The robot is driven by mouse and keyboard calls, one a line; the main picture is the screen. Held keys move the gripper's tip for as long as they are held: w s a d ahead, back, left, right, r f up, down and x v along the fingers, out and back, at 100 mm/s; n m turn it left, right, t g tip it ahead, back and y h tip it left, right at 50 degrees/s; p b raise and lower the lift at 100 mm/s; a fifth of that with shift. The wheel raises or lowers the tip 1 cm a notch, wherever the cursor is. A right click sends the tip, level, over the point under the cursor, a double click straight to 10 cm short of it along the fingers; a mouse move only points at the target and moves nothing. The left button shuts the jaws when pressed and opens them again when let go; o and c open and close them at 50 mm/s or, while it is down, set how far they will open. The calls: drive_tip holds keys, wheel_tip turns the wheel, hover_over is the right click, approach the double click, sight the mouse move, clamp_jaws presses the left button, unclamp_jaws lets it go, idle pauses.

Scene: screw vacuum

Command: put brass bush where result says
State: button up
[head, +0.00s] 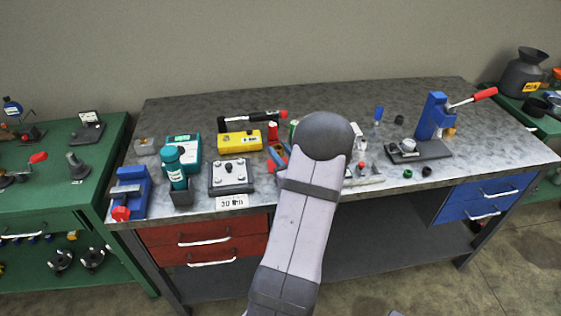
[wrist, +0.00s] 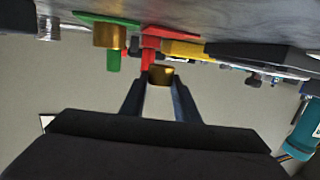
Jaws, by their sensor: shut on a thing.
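The brass bush (wrist: 160,74) is between the fingertips of my gripper (wrist: 160,82) in the wrist view. The gripper is shut on it. The bush is close to a red post on a red piece (wrist: 150,42); I cannot tell whether they touch. To the left, a green plate (wrist: 88,18) with a green post has a second brass piece (wrist: 109,37) at it. The wrist view appears upside down, with the bench along its top. In the head view my arm hides the gripper and bush; a red piece (head: 272,131) and a green piece (head: 293,127) show beside the arm.
A blue press (head: 433,118) with a red handle stands at the bench's right. A yellow box (head: 240,141), a teal device (head: 183,150), a teal bottle (head: 174,168) and a grey plate fixture (head: 230,177) stand left of my arm.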

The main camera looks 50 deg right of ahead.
drive_tip(key=shift+f, duration=2)
drive_tip(key=shift+f, duration=0.15)
drive_tip(key=o, duration=1.2)
